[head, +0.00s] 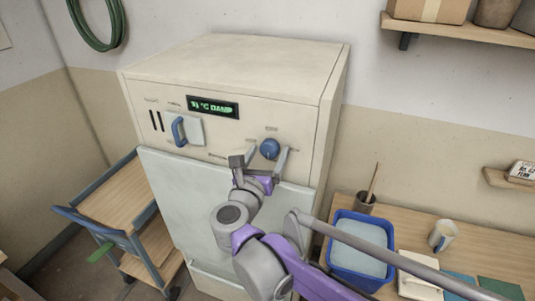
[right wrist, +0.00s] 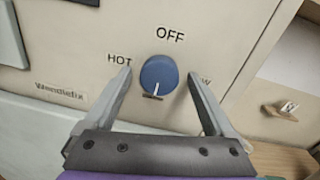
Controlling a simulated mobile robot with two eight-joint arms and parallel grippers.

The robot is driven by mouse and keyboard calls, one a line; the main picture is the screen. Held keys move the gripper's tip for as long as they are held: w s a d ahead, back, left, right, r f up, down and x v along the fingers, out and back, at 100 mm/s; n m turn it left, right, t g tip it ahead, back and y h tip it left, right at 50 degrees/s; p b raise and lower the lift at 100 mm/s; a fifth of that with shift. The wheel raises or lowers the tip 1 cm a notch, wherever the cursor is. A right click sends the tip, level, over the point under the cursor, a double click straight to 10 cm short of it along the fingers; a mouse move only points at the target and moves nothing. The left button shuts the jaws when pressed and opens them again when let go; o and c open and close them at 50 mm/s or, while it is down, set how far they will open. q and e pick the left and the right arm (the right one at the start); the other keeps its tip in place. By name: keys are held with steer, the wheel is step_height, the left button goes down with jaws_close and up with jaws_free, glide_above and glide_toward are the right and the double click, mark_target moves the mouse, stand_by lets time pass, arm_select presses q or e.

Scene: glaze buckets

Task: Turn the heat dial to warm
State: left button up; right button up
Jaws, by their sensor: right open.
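The blue heat dial (head: 270,149) is on the upper right of the cream cabinet's front panel; it also shows in the right wrist view (right wrist: 159,75). OFF is printed above it and HOT to its left. A label to its right is mostly hidden by a finger; only a W shows. A pale mark sits at the dial's lower edge, pointing down. My right gripper (head: 260,164) is open, with one finger on each side of the dial and gaps between fingers and dial. My left gripper is not in view.
The cabinet (head: 240,65) has a green-lit display (head: 213,107) reading DAMP and a blue handle (head: 178,131) at left. A wooden-topped cart (head: 118,190) stands left. A bench at right holds a blue bucket (head: 357,270), a mug (head: 442,235) and a brush pot (head: 365,203).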

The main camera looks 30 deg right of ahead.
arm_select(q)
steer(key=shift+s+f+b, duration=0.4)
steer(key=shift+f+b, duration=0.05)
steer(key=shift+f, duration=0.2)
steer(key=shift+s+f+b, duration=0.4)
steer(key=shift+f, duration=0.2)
arm_select(e)
steer(key=v, duration=1.1)
steer(key=shift+w+r, duration=0.1)
